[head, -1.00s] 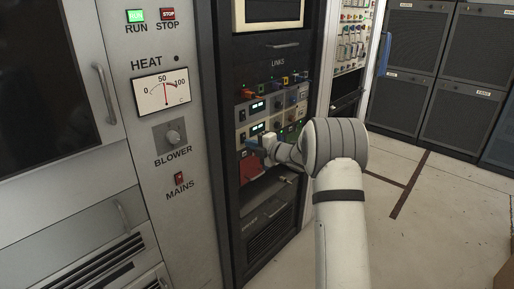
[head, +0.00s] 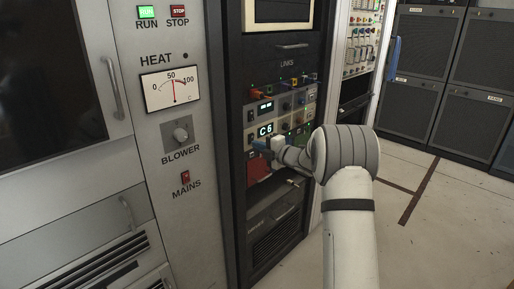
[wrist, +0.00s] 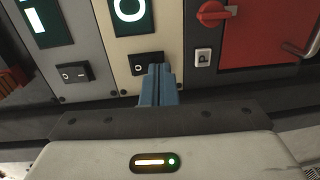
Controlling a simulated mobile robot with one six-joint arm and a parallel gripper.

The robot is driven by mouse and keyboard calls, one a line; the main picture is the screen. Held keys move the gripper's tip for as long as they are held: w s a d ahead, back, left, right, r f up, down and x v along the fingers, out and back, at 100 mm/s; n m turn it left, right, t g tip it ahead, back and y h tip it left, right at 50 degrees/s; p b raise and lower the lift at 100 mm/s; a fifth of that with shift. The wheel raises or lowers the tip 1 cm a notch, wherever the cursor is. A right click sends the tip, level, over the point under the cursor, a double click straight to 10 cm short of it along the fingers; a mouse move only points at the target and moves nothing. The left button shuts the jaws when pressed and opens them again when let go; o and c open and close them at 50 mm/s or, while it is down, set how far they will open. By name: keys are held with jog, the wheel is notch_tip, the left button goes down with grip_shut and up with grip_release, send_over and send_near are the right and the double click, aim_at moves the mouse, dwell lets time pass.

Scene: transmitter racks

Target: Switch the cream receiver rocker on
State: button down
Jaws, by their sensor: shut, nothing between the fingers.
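The cream receiver panel (wrist: 108,22) is in the middle of the wrist view, with a lit display (wrist: 130,12) and a black rocker (wrist: 139,62) below it. The rocker's left half shows a white "o"; its right half is partly covered by my fingertips. My gripper (wrist: 159,72) is shut, its blue fingers together and empty, with the tips at the rocker's lower right. I cannot tell whether they touch it. In the head view my gripper (head: 259,145) is at the rack front, just below a display reading "C6" (head: 266,129); the rocker is not clear there.
In the wrist view a grey panel with a similar rocker (wrist: 75,72) is on the left. A white switch marked P (wrist: 203,60) and a red panel with a red knob (wrist: 212,13) are on the right. Coloured link plugs (head: 293,83) stick out above. Floor on the right is open.

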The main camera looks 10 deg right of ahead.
jog(key=f+v, duration=0.2)
jog(key=v, duration=1.1)
jog(key=shift+d, duration=0.2)
jog(key=shift+s+f, duration=0.1)
jog(key=shift+f, duration=0.05)
jog(key=s+r+m+g+h+p, duration=0.1)
jog(key=s+r+m+h+p, duration=0.6)
jog(key=r+m+h+p, duration=0.5)
jog(key=s+a+r+m+g+p, duration=0.1)
jog(key=s+a+m+g+p, duration=0.1)
jog(key=s, duration=0.9)
jog(key=s+a+r+m+g+y+p, duration=0.1)
jog(key=s+m+g, duration=0.4)
jog(key=s, duration=0.6)
jog(key=s+a+r+m+g+p, duration=0.2)
jog(key=s+a+m, duration=0.3)
jog(key=s, duration=0.6)
jog(key=shift+a+r+m+g+y+p, duration=0.3)
jog(key=shift+r+m+g+y+p, duration=0.1)
jog(key=shift+m+g, duration=0.25)
